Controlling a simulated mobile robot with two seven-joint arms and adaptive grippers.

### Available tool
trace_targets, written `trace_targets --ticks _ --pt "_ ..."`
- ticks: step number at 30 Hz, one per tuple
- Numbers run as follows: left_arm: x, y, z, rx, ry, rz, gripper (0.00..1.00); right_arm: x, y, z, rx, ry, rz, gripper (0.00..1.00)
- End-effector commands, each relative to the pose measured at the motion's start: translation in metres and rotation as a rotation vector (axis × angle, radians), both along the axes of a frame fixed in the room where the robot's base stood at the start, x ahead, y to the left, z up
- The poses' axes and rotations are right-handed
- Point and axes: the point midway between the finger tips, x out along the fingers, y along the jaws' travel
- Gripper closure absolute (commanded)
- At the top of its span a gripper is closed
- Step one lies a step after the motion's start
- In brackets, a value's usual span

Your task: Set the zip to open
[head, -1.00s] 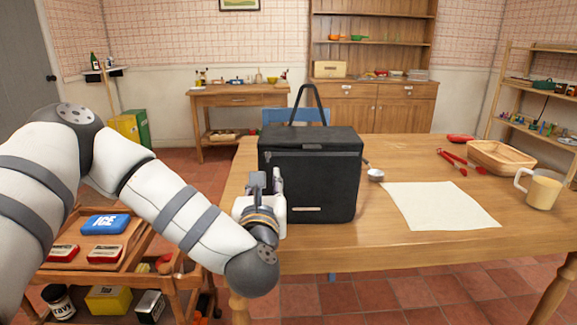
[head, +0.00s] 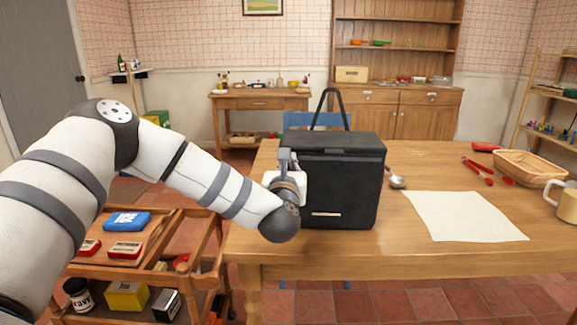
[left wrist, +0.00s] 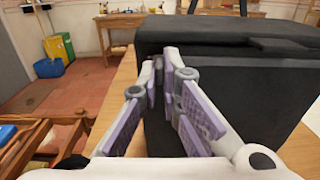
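A black cooler bag (head: 345,190) stands upright on the table with its lid down and its strap handle raised. A seam runs under the lid (head: 340,142), with a dark strip (head: 325,150) on the front; the zip pull is not clear. My left gripper (head: 288,158) is at the bag's upper left front corner. In the left wrist view its fingertips (left wrist: 160,75) are close together beside the bag's side wall (left wrist: 215,85). I cannot tell whether they touch the bag or hold anything between them. My right gripper is out of view.
The wooden table (head: 420,260) also holds a ladle (head: 397,182), a cream cloth (head: 465,216), red tongs (head: 476,168), a basket (head: 530,170) and a mug (head: 568,203). A wooden cart (head: 150,240) with boxes stands at the left, below my arm.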

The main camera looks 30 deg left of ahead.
Motion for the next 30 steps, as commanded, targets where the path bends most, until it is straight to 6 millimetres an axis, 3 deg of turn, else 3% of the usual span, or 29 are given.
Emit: trace_targets --ticks 6,15,23,27,30 --pt "0.001 -0.002 -0.001 0.0 0.001 -0.001 1.0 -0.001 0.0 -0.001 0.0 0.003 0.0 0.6" --pt "0.02 -0.036 -0.004 0.001 0.004 0.0 1.0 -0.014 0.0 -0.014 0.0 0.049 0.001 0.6" --pt "0.021 -0.038 -0.001 0.0 0.001 0.0 1.0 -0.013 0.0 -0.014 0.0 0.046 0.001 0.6" --pt "0.021 -0.038 -0.001 0.0 0.001 0.0 0.74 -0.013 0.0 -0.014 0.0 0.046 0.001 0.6" --pt "0.02 -0.038 -0.001 0.0 0.001 0.0 0.74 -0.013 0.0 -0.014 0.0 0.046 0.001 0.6"
